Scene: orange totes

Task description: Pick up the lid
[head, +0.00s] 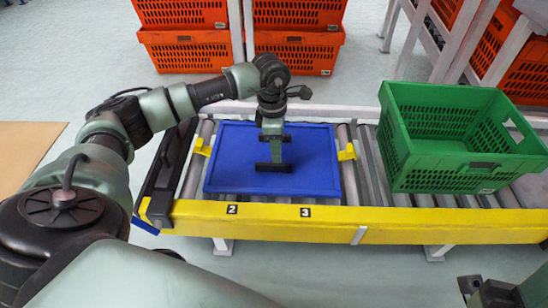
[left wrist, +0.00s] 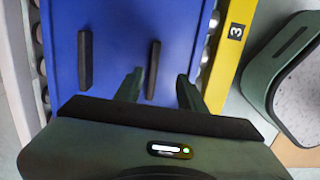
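The lid (head: 318,150) is a flat blue panel lying on the roller conveyor between two yellow stops. It fills much of the left wrist view (left wrist: 115,30). Two parallel black bars (left wrist: 85,60) stand out against its blue surface in that view. I cannot tell whether the fingers touch the lid. My right gripper's fingers do not show.
A green crate (head: 440,160) stands on the rollers to the right. The yellow front rail (head: 330,218) carries labels 2 and 3. Orange totes (head: 185,50) are stacked behind the conveyor, and more orange totes stand on a rack at the upper right. Bare rollers lie between lid and crate.

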